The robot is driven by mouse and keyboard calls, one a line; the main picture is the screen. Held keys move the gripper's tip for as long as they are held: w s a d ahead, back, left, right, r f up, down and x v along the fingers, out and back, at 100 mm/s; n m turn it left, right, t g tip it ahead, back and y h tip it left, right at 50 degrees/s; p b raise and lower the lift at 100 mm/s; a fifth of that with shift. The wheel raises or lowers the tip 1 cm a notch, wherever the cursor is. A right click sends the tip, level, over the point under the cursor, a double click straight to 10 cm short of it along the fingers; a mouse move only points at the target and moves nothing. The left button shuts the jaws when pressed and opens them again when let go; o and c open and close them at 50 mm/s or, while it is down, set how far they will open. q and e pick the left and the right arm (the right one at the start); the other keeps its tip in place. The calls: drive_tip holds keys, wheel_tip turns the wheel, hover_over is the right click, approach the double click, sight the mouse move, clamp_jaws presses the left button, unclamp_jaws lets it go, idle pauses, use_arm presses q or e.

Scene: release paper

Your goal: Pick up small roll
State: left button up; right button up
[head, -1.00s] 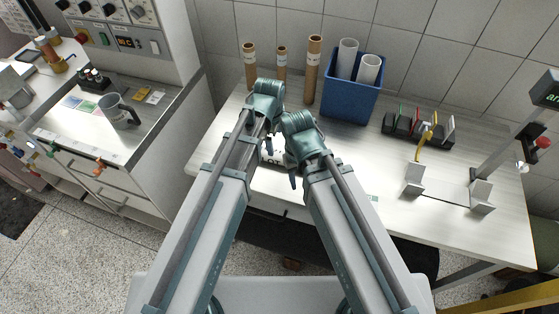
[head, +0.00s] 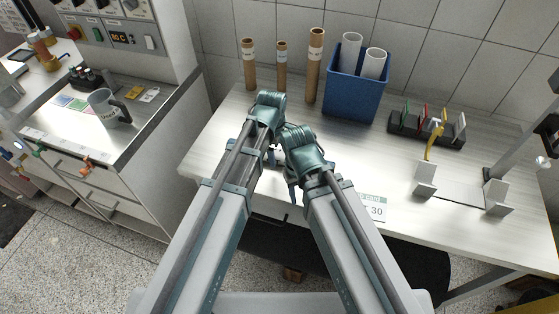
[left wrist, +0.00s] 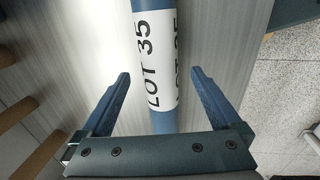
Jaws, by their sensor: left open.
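A blue roll with a white "LOT 35" label (left wrist: 153,55) lies on the table in the left wrist view. My left gripper (left wrist: 159,74) is open, with one finger on each side of this roll and a gap to each. In the head view my left gripper (head: 272,155) is mostly hidden by its own arm, and so is the roll. My right gripper (head: 291,190) points down close beside it; its jaws are too hidden to read. Brown rolls stand upright at the back: a tall one (head: 315,70), a short one (head: 282,70) and another (head: 248,65).
A blue bin (head: 355,95) holds two white rolls. A rack with coloured items (head: 428,125) and a stand with metal brackets (head: 425,180) are on the right. A card reading "30" (head: 374,210) lies near the front edge. A mug (head: 108,108) stands on the left counter.

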use_arm(q)
drive_tip(key=f+b, duration=0.1)
drive_tip(key=f, duration=0.1)
drive_tip(key=shift+w+d+f+b, duration=0.1)
drive_tip(key=shift+w+f+b, duration=0.1)
drive_tip(key=shift+f+b, duration=0.2)
use_arm(e)
wheel_tip(320, 180, down, 3)
drive_tip(key=shift+r, duration=0.2)
use_arm(q)
drive_tip(key=shift+r, duration=0.1)
clamp_jaws()
